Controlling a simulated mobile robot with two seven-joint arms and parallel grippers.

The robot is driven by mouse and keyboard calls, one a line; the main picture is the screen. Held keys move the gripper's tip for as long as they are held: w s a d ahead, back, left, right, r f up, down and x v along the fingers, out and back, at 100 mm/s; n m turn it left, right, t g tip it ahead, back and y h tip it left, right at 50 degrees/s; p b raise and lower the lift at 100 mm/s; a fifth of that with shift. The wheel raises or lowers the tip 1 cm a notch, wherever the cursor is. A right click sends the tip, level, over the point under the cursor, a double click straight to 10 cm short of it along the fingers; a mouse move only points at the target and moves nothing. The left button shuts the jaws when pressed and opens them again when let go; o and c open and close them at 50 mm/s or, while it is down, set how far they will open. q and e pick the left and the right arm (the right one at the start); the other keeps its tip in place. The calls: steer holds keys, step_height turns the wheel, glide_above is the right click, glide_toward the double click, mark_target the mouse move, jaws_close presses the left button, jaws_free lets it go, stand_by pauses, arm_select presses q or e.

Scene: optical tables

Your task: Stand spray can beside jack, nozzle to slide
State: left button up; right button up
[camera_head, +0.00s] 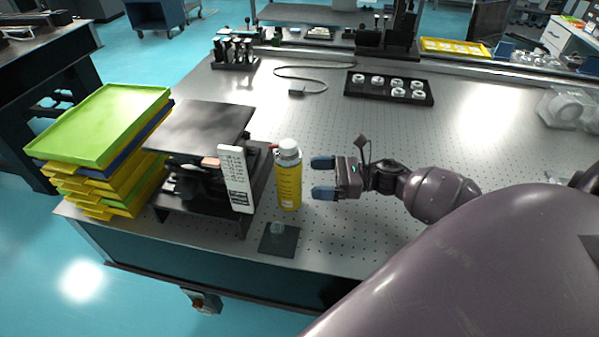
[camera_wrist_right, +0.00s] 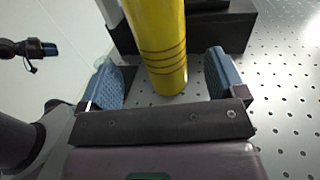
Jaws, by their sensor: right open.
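The yellow spray can (camera_head: 288,185) with a white top stands upright on the perforated table. It is just right of the black jack (camera_head: 198,128), which has a flat top plate. My right gripper (camera_head: 323,177) is open, its blue fingertips pointing at the can from the right. In the right wrist view the can (camera_wrist_right: 163,45) appears between and just beyond the two fingers, with no clear contact. The nozzle's direction cannot be made out. I cannot identify the slide with certainty. A dark gripper with a blue tip, apparently my left (camera_wrist_right: 42,48), shows at the wrist view's left; its opening is unclear.
A dark square plate (camera_head: 279,241) with a small clear piece lies in front of the can. Stacked trays (camera_head: 110,124) stand at left.

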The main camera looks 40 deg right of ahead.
steer(key=shift+v, duration=2.65)
steer(key=shift+r, duration=0.1)
